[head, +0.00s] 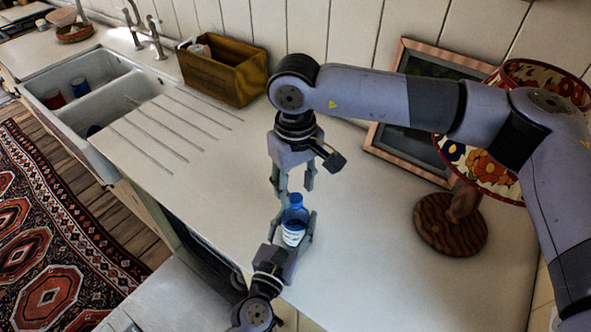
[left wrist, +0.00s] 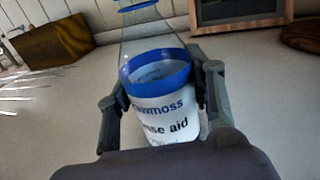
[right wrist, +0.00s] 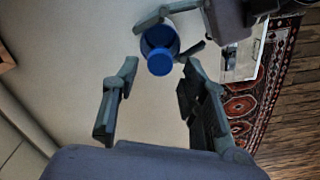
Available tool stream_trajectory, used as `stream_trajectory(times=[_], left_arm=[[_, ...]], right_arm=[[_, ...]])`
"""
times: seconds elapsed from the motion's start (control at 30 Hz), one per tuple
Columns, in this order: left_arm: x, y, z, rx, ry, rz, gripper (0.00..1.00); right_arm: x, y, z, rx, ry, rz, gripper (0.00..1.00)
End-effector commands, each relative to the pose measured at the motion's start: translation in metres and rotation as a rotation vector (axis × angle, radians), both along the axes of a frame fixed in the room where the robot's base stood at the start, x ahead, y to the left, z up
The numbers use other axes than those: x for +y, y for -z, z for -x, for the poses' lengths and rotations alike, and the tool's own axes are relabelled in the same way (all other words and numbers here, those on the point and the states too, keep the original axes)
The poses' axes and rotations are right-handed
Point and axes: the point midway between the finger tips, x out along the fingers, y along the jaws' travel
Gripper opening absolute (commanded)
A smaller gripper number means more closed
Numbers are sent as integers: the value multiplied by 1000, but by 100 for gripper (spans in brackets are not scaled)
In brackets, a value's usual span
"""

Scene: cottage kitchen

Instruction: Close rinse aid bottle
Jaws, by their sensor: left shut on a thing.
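The rinse aid bottle (head: 293,233) stands upright near the counter's front edge, with a white label, a blue band and a clear upper part in the left wrist view (left wrist: 165,112). A blue cap (head: 296,200) sits at its top; I cannot tell how tightly it is seated. My left gripper (head: 294,222) is shut around the bottle's body from the front. My right gripper (head: 293,190) points down just above the bottle, open and empty. In the right wrist view the round cap (right wrist: 160,63) shows beyond and between its two fingers, apparently untouched.
A wooden box (head: 222,75) stands at the back, beside the double sink (head: 78,75). A lamp with a floral shade (head: 487,165) and wooden base (head: 450,226) stands right, before a leaning frame (head: 404,150). The counter (head: 380,265) right of the bottle is clear.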

Motion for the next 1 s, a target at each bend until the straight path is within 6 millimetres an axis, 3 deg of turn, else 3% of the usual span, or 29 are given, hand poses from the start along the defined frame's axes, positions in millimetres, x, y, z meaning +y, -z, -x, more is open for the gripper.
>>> stream_trajectory(times=[0.2, 0.57, 1.0], left_arm=[[0, 0, 0, 0, 0, 0, 0], [0, 0, 0, 0, 0, 0, 0], [0, 0, 0, 0, 0, 0, 0]], right_arm=[[0, 22, 0, 0, 0, 0, 40], [0, 25, 0, 0, 0, 0, 39], [0, 25, 0, 0, 0, 0, 10]])
